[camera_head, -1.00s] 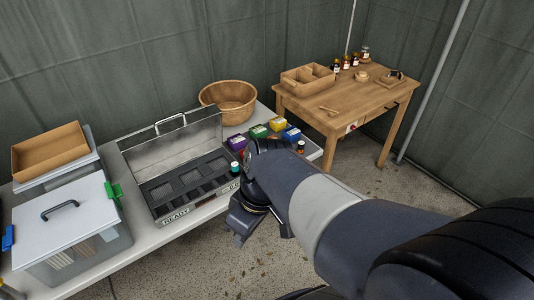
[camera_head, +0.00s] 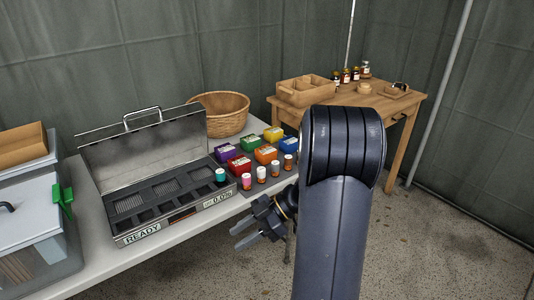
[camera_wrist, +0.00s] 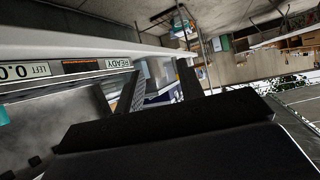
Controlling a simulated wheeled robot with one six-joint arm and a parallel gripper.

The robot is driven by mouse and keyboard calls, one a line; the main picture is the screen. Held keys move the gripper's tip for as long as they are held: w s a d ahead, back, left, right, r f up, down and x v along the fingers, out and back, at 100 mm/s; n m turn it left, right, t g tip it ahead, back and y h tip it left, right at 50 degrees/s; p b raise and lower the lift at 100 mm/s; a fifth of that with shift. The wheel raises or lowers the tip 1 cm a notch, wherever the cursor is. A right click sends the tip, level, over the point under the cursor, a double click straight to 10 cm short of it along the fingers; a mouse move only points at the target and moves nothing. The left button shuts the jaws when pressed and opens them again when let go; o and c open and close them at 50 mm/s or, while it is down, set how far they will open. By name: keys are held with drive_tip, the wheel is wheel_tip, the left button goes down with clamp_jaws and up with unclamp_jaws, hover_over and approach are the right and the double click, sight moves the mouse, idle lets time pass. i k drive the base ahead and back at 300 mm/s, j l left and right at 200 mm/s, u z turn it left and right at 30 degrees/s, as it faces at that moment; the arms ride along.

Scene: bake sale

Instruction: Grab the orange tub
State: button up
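The orange tub (camera_head: 266,155) is a small box-like tub with a pale label on top. It stands on the white table in the head view, in the front row between the red tub (camera_head: 239,166) and the blue tub (camera_head: 288,144). My gripper (camera_head: 237,238) is off the table's front edge, lower and left of the orange tub, pointing left. Its two fingers are apart with nothing between them. In the wrist view my gripper (camera_wrist: 157,82) also shows spread fingers, and I cannot make out the orange tub there.
Purple (camera_head: 225,153), green (camera_head: 249,143) and yellow (camera_head: 273,134) tubs stand behind. Several small capped bottles (camera_head: 261,175) line the front. An open metal case (camera_head: 150,215) is on the left, a wicker basket (camera_head: 222,114) behind. A wooden table (camera_head: 405,104) stands at the back right.

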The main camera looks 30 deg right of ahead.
sight(265, 155)
drive_tip(key=i+l, duration=0.2)
drive_tip(key=l, duration=0.15)
drive_tip(key=i+l, duration=0.2)
drive_tip(key=l, duration=0.15)
drive_tip(key=i+l+u, duration=0.1)
drive_tip(key=l, duration=0.2)
drive_tip(key=i+l, duration=0.4)
drive_tip(key=l, duration=0.3)
drive_tip(key=i+l+u, duration=0.1)
drive_tip(key=l, duration=0.25)
drive_tip(key=i, duration=0.1)
